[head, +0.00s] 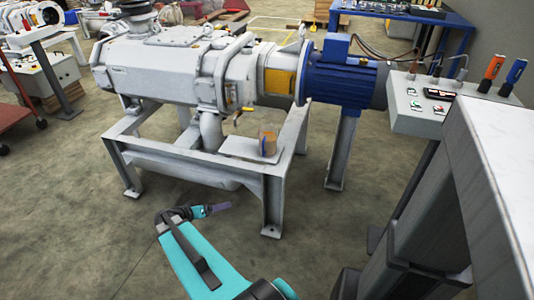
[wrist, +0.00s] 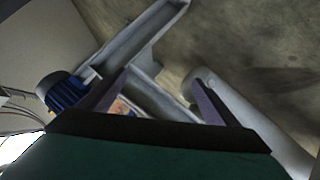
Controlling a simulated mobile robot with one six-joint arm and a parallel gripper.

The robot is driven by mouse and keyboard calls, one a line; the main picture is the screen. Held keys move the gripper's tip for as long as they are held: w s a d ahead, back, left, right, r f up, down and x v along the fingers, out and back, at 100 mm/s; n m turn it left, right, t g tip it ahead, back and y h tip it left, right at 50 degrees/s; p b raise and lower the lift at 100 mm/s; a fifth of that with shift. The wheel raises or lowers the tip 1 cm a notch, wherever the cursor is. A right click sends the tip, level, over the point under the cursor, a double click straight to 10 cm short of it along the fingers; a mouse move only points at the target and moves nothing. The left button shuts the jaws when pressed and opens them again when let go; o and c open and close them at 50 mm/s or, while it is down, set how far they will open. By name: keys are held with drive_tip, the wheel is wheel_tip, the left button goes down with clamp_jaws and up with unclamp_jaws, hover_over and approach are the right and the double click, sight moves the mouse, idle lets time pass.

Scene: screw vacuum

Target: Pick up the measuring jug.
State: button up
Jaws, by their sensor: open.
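The measuring jug (head: 267,143) looks like a small clear vessel with amber-brown contents. It stands upright on a flat grey plate (head: 245,150) on the pump's steel frame. My gripper (head: 224,208) is in front of the jug, lower in the picture and to its left, apart from it. In the wrist view, my gripper (wrist: 162,88) shows two spread purple fingers with nothing held between them. A small orange-brown patch beside the left finger (wrist: 122,107) may be the jug, mostly hidden by the finger and gripper body.
The grey screw vacuum pump (head: 165,70) with its blue motor (head: 340,78) stands above the plate. Frame legs (head: 273,205) rise near the jug. A control box (head: 430,105) with screwdrivers is at right. The floor at lower left is clear.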

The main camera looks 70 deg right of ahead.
drive_tip(key=s+d+r+m+g+h+b, duration=0.1)
drive_tip(key=d+r+m+h+b, duration=0.15)
drive_tip(key=d, duration=0.35)
drive_tip(key=s+d+r+m+h+b, duration=0.1)
drive_tip(key=d+r+m, duration=0.15)
drive_tip(key=d, duration=0.35)
drive_tip(key=m+g+h+b, duration=0.1)
drive_tip(key=m+h+b, duration=0.2)
drive_tip(key=b, duration=0.1)
approach(266, 140)
drive_tip(key=shift+w+a+f, duration=0.15)
drive_tip(key=shift+w+f, duration=0.35)
drive_tip(key=shift+f, duration=0.1)
drive_tip(key=shift+w+a+f, duration=0.15)
drive_tip(key=shift+w+f, duration=0.35)
drive_tip(key=shift+f, duration=0.1)
drive_tip(key=shift+x, duration=4.3)
drive_tip(key=shift+d, duration=0.1)
drive_tip(key=shift+x, duration=2.55)
